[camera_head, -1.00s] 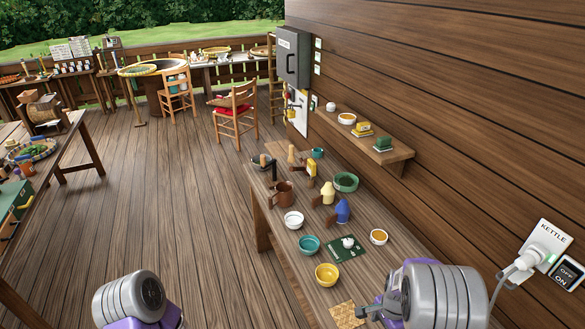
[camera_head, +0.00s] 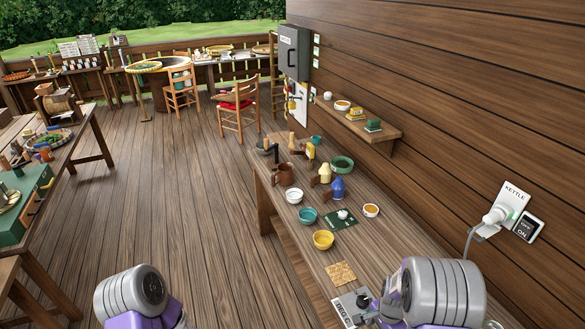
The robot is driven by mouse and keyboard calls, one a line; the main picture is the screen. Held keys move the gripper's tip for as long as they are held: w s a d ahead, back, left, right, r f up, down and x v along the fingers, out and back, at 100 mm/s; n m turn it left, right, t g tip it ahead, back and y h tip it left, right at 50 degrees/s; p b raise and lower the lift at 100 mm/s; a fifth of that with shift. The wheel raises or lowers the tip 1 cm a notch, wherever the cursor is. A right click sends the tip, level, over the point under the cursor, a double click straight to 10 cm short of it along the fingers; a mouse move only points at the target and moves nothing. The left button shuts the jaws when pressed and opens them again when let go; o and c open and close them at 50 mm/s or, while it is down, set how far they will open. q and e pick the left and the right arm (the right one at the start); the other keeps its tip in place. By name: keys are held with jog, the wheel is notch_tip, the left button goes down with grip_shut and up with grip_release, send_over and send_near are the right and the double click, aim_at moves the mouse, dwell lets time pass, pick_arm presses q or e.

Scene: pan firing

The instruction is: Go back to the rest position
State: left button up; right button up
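My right arm comes in at the lower right, with a grey ribbed joint and purple parts. Its gripper (camera_head: 378,312) is mostly hidden by the arm, beside a grey labelled panel with a dark knob (camera_head: 352,304) on the bench, so I cannot tell whether it is open or touching the panel. My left arm shows only its grey ribbed joint and purple link at the lower left; its gripper is out of view.
The wooden bench (camera_head: 385,243) carries bowls, a brown mug (camera_head: 284,175), a blue bottle-like item (camera_head: 337,189) and a woven mat (camera_head: 341,273). The plank wall with the kettle socket (camera_head: 510,204) is close at right. The deck floor (camera_head: 170,210) is clear.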

pick_arm(q)
notch_tip(320, 180, down, 17)
jog(key=w+b, duration=0.2)
jog(key=b, duration=1.3)
pick_arm(e)
jog(key=s+a+f+n+y, duration=0.1)
jog(key=s+a+f+n, duration=0.2)
jog(key=f, duration=0.6)
jog(key=s+a+f+n+y, duration=0.1)
jog(key=s+a+f+n, duration=0.3)
jog(key=a+f, duration=0.3)
jog(key=s+a+f+n+y, duration=0.2)
jog(key=s+a+f, duration=0.3)
jog(key=f, duration=0.7)
jog(key=shift+s+n+t, duration=0.25)
jog(key=shift+n+t, duration=0.05)
jog(key=shift+n, duration=0.6)
pick_arm(q)
jog(key=shift+s+r, duration=0.1)
pick_arm(e)
jog(key=shift+a, duration=0.1)
jog(key=shift+c, duration=0.2)
